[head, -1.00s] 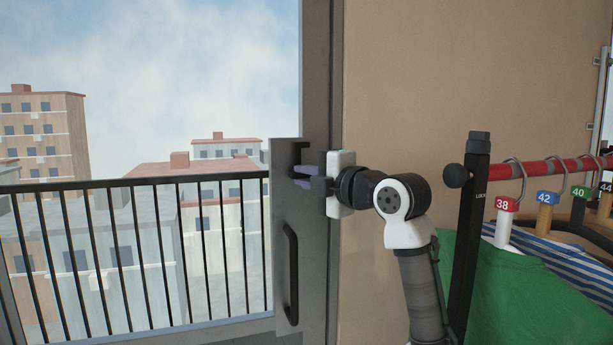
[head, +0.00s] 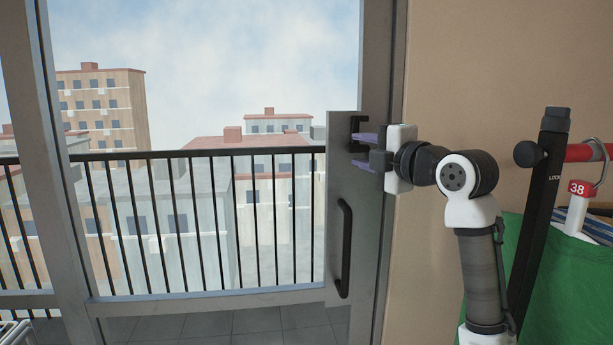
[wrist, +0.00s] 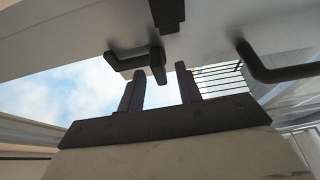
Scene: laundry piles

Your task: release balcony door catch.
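The balcony door catch (head: 356,126) is a small black fitting near the top of the door's grey plate (head: 340,185). In the wrist view the black catch (wrist: 157,66) has a bracket and a short lever; the lever lies beyond the gap between my fingertips. My gripper (head: 362,152) is at the plate from the right, just below the top of the catch. Its two purple-grey fingers are spread, one above the other in the head view. The wrist view shows my gripper (wrist: 160,78) open and empty. Whether a finger touches the catch cannot be told.
A black pull handle (head: 344,248) is on the plate below the catch; it also shows in the wrist view (wrist: 275,72). A black-posted rack with a red rail (head: 590,152) and a green garment (head: 560,270) stands at right. A balcony railing (head: 200,152) lies beyond the glass.

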